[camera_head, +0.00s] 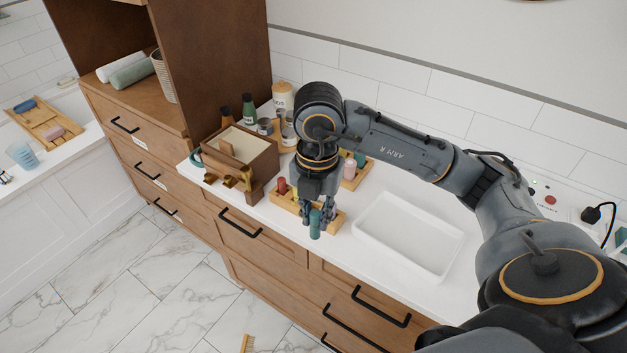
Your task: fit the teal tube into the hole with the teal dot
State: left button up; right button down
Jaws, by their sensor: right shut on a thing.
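The teal tube (315,224) is upright between the fingers of my right gripper (316,215), which is shut on it. It shows in front of a light wooden block (335,219) on the white counter. Whether its lower end touches anything, I cannot tell. A red tube (282,186) stands at the left end of this block. The gripper hides most of the block's top, and I cannot make out the teal dot or its hole. My left gripper is not in view.
A second wooden rack (356,177) behind holds a pink tube (349,168) and a green one. A white tray (408,235) lies to the right. A wooden box (240,154) and several bottles stand to the left. The counter's front edge is close to the tube.

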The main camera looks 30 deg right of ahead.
jog(key=w+d+f+m+p, duration=0.2)
jog(key=w+d, duration=0.4)
jog(key=w, duration=0.2)
jog(key=w+f+p, duration=0.1)
jog(key=f, duration=0.2)
jog(key=w+d+f+p, duration=0.1)
jog(key=w+f, duration=0.1)
jog(key=f, duration=0.1)
jog(key=w+d+f+p, duration=0.1)
jog(key=f, duration=0.2)
jog(key=shift+w, duration=0.2)
jog(key=shift+f, duration=0.3)
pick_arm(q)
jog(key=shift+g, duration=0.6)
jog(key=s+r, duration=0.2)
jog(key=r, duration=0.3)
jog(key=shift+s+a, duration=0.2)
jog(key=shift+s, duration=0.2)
